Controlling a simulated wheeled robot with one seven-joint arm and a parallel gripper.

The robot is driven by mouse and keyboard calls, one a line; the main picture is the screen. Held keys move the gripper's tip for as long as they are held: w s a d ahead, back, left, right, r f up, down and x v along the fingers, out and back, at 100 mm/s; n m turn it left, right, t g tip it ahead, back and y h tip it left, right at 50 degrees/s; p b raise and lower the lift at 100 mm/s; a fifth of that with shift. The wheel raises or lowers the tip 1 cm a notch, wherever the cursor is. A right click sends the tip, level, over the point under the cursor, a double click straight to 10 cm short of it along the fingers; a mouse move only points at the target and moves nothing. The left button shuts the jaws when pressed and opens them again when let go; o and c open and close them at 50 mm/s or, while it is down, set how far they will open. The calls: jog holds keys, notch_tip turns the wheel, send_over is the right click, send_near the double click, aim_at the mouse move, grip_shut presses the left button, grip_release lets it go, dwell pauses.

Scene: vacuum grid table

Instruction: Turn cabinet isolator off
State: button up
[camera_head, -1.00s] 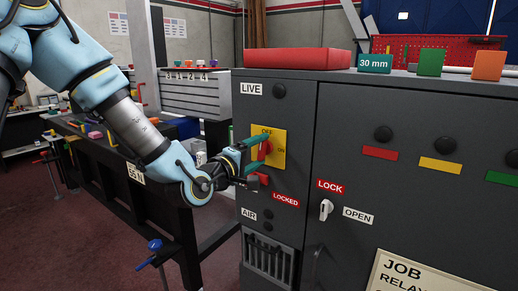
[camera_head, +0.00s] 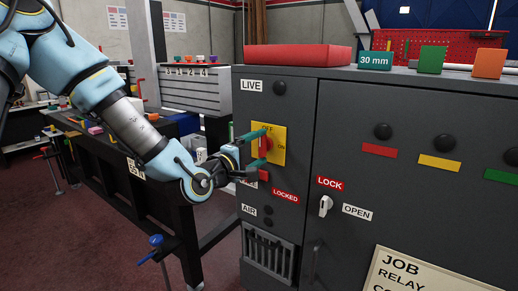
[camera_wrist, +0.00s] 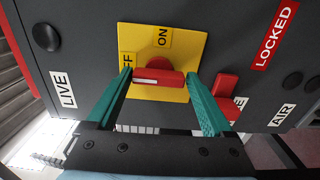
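The cabinet isolator is a red rotary handle (camera_head: 265,145) on a yellow plate (camera_head: 281,145) on the grey cabinet front. In the wrist view the handle (camera_wrist: 158,78) lies along the line toward the partly hidden OFF label (camera_wrist: 127,63), its white mark on that side. The ON label (camera_wrist: 163,37) is off to the handle's side. My gripper (camera_head: 259,148) is open at the plate. In the wrist view its two green fingers (camera_wrist: 160,85) straddle the handle's ends; I cannot tell whether they touch it.
A second red switch (camera_wrist: 226,84) sits close beside one finger, by the LOCKED label (camera_head: 286,196). A white key switch (camera_head: 325,205) is lower right, between the LOCK and OPEN labels. A red block (camera_head: 297,56) lies on the cabinet top. A dark workbench (camera_head: 150,205) stands at left.

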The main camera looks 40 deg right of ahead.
jog(key=shift+o, duration=0.9)
jog(key=p+v, duration=1)
jog(key=p, duration=0.4)
jog(key=shift+a+p, duration=0.35)
jog(key=shift+a, duration=0.05)
